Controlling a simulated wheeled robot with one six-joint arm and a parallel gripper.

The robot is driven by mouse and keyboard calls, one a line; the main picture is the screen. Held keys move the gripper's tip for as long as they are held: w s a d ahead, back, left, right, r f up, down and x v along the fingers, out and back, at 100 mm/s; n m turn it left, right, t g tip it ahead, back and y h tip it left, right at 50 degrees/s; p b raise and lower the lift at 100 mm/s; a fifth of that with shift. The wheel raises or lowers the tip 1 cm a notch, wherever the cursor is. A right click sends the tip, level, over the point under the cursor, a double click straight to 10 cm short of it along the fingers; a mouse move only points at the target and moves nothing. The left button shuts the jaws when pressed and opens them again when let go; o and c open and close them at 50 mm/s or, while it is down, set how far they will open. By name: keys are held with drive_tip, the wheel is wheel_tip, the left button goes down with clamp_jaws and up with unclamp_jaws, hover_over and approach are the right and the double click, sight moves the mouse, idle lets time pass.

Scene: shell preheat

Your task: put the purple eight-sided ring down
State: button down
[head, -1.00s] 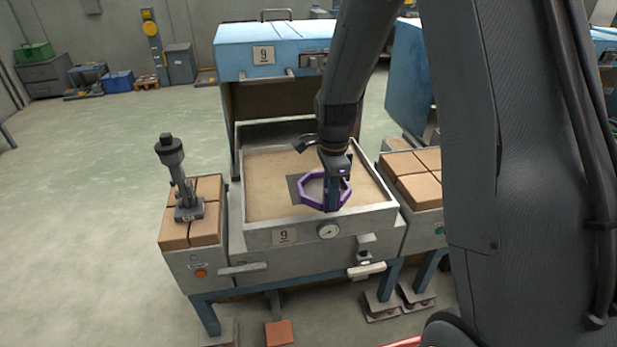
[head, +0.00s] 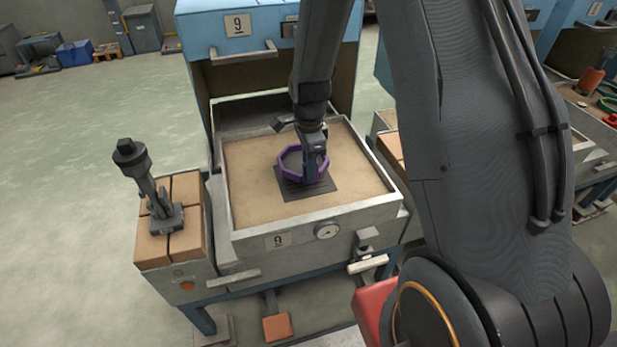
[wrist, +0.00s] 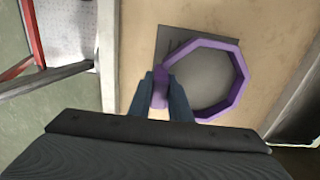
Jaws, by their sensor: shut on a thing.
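The purple eight-sided ring (head: 284,172) is held at one side by my gripper (head: 311,178), over the sandy bed of the machine numbered 9. In the wrist view the two blue-grey fingers of my gripper (wrist: 166,92) are shut on one wall of the ring (wrist: 241,75). The ring looks roughly level. A dark square plate (head: 320,191) lies on the bed below it; in the wrist view the plate (wrist: 172,40) shows partly inside and beside the ring. I cannot tell whether the ring touches the plate.
A pale metal rim (head: 335,213) surrounds the sandy bed (head: 250,190). The raised blue hood (head: 215,50) stands behind it. Left of the bed, a dark upright tool (head: 155,190) stands on brown blocks (head: 160,245). A gauge (head: 327,231) is on the front.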

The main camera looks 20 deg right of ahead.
drive_tip(key=shift+f+p, duration=0.45)
drive_tip(key=shift+f, duration=1.9)
drive_tip(key=shift+f, duration=0.1)
drive_tip(key=c, duration=1.6)
unclamp_jaws()
drive_tip(key=shift+f, duration=0.1)
drive_tip(key=shift+c, duration=0.2)
